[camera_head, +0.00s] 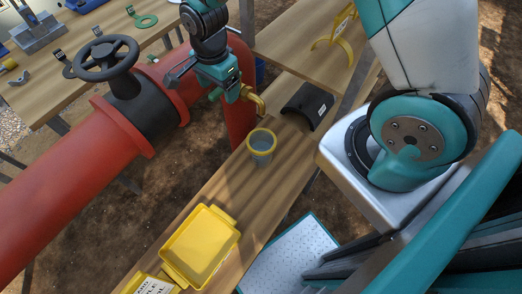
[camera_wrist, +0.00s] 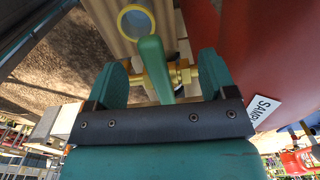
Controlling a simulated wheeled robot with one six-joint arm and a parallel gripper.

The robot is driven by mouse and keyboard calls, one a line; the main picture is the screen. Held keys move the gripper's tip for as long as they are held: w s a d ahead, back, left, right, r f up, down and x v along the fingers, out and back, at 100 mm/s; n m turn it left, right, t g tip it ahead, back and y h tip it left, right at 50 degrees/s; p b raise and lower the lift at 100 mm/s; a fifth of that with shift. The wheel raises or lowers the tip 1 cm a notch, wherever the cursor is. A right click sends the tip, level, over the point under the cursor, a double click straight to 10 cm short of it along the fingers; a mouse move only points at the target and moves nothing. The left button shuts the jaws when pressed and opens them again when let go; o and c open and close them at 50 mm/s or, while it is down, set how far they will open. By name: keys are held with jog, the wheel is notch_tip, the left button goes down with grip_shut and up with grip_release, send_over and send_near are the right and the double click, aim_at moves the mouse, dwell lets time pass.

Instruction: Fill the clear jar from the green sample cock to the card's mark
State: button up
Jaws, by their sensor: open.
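The clear jar (camera_head: 262,158) with a yellow rim stands upright on the wooden bench, below the yellow spout (camera_head: 258,102) of the sample cock. Its rim also shows at the top of the wrist view (camera_wrist: 135,22). Its inside looks bluish grey; I cannot read a level. The sample cock's green lever (camera_wrist: 154,68) lies between the two teal fingers of my gripper (camera_wrist: 162,80), with gaps at both sides. In the head view my gripper (camera_head: 222,88) is at the cock, beside the red pipe. A card (camera_head: 155,286) stands at the bottom edge, its mark unreadable.
A yellow tray (camera_head: 200,246) lies on the bench before the jar. A black curved piece (camera_head: 307,105) lies behind it. The large red pipe (camera_head: 70,188) with a black handwheel (camera_head: 106,58) fills the left. A white dotted sheet (camera_head: 290,258) lies at lower right.

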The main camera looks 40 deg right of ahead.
jog(key=shift+r, duration=0.1)
notch_tip(320, 180, up, 7)
jog(key=p, duration=0.6)
notch_tip(320, 180, up, 17)
jog(key=b, duration=0.4)
jog(key=s+a+f+n+y+b, duration=0.2)
jog(key=s+f+n+b, duration=0.1)
jog(key=s+n, duration=0.6)
jog(key=s+a+f+n+y+b, duration=0.2)
jog(key=s+f+n+b, duration=0.2)
jog(key=s+n, duration=0.5)
jog(key=n, duration=0.4)
jog(key=shift+s+a, duration=0.35)
jog(key=shift+s, duration=0.05)
